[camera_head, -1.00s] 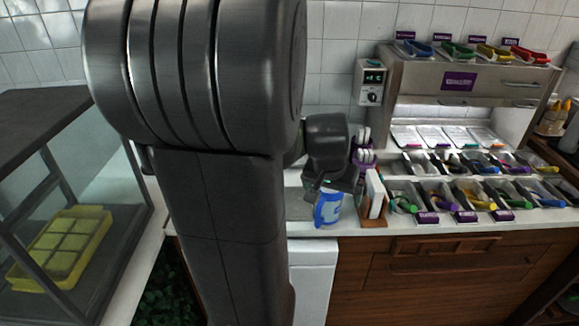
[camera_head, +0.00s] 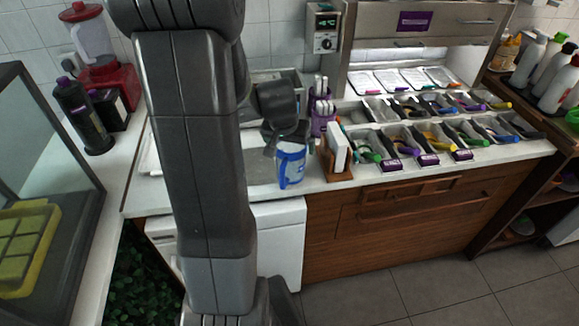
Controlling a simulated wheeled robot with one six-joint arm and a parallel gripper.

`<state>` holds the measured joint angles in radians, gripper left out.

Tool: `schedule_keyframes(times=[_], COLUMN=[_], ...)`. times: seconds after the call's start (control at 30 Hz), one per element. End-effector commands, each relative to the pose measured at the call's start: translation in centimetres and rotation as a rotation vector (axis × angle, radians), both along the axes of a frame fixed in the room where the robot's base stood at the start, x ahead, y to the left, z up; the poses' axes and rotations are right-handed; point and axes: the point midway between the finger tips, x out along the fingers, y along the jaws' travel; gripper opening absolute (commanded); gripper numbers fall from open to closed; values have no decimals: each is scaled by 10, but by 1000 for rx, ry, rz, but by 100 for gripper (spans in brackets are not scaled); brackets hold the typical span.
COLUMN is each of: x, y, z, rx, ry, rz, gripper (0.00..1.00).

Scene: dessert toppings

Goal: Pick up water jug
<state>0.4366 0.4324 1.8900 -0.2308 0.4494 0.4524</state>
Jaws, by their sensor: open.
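The water jug (camera_head: 291,168) is a blue and white pitcher standing upright near the front edge of the counter, left of a small wooden holder. My gripper (camera_head: 287,143) is at the jug's top, directly above or around its upper part. The jaws are open. I cannot tell whether the fingers touch the jug. My own dark arm hides the counter to the left of the jug, and the gripper covers the jug's rim.
A wooden holder with white cards (camera_head: 338,152) stands close to the jug's right. A purple cup of utensils (camera_head: 322,118) stands behind. Topping trays (camera_head: 400,140) fill the counter to the right. A red blender (camera_head: 104,75) and dark bottle (camera_head: 80,115) stand at the left.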

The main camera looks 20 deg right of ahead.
Motion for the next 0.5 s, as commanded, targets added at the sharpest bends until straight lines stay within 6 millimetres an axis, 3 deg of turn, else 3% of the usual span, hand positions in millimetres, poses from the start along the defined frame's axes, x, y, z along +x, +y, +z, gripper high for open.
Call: schedule_keyframes(times=[0.17, 0.5], x=[2, 14], y=[-1, -8], z=[-7, -43], rx=[0, 1], ry=[1, 3], rz=[1, 0], gripper=[100, 100])
